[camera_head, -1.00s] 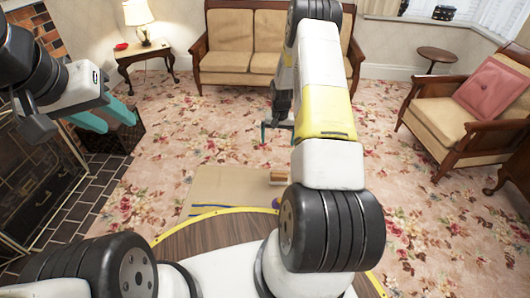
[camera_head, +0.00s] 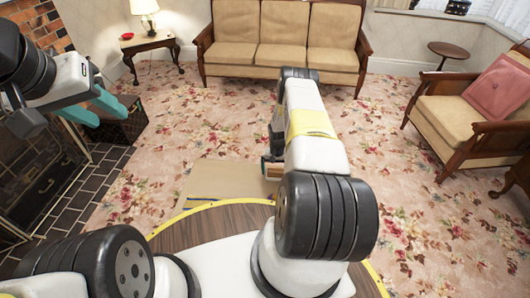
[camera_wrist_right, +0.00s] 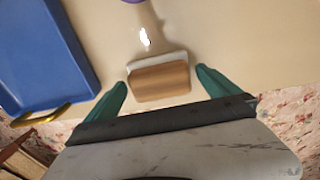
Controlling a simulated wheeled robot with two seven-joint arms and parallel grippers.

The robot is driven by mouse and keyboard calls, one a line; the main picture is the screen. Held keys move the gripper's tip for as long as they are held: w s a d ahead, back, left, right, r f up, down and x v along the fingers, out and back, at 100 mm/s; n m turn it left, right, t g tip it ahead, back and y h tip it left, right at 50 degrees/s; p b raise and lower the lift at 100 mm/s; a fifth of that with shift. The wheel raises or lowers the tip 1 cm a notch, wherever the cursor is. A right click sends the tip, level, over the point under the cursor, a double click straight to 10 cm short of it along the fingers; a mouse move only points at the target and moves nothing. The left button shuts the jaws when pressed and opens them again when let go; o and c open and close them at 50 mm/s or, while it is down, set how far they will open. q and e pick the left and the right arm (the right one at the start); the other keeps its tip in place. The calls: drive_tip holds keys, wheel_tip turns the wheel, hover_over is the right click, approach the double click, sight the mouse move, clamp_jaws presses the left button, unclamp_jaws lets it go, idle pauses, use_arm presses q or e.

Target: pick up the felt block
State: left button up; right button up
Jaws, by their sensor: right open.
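The felt block shows in the right wrist view as a wooden block (camera_wrist_right: 160,80) with a pale felt layer along its far edge. It lies on a tan surface (camera_wrist_right: 215,40). My right gripper (camera_wrist_right: 161,79) is open, with one teal finger on each side of the block and a gap visible on both sides. In the head view, my right forearm and gripper (camera_head: 267,160) hide most of the block. My left gripper (camera_head: 111,117) is open and empty, away to the left near the fireplace.
A blue tray (camera_wrist_right: 45,50) with a gold handle lies left of the block in the wrist view. A purple thing (camera_wrist_right: 132,1) is cut off at the top edge. A sofa (camera_head: 283,40) and armchair (camera_head: 470,110) stand beyond.

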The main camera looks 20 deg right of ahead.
drive_tip(key=shift+f, duration=0.3)
drive_tip(key=c, duration=1.2)
